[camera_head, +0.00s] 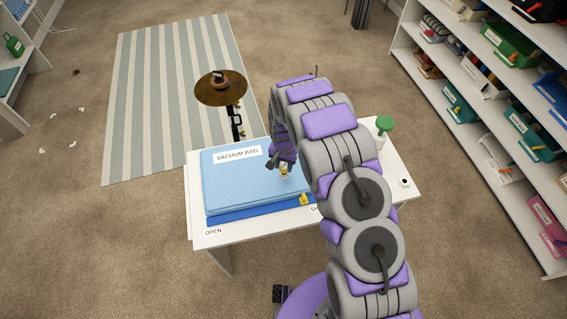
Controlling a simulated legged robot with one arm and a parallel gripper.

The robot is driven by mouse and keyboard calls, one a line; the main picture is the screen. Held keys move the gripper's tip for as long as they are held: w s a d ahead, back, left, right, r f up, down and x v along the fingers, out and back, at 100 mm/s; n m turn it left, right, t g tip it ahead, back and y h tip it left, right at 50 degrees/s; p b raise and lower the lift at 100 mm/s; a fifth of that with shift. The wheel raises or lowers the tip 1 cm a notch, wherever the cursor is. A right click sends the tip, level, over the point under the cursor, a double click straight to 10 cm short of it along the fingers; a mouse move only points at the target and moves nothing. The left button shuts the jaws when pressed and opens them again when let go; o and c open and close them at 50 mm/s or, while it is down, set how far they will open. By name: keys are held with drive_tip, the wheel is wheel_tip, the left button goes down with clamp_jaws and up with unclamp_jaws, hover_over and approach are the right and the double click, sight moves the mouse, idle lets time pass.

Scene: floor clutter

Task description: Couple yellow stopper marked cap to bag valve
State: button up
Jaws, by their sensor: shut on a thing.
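The light blue vacuum bag (235,185) lies flat on the white table. My gripper (283,165) is over the right part of the bag, pointing down, and is shut on a small yellow stopper (284,171). The stopper is low, close to the bag's top. A pale part shows just under it, which may be the bag valve; it is too small to tell whether they touch. Any marking on the stopper is not legible.
The white table (240,236) carries an OPEN label and a partly hidden label. A green knob-like object (384,124) stands at its back right. A round brown stand (220,88) is behind the table. Shelves with bins (480,100) line the right. My arm hides the table's middle right.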

sight(284, 165)
drive_tip(key=shift+f, duration=0.85)
drive_tip(key=o, duration=1.2)
drive_tip(key=shift+o, duration=0.2)
wheel_tip(284, 165, up, 17)
drive_tip(key=p, duration=0.1)
drive_tip(key=shift+r, duration=0.1)
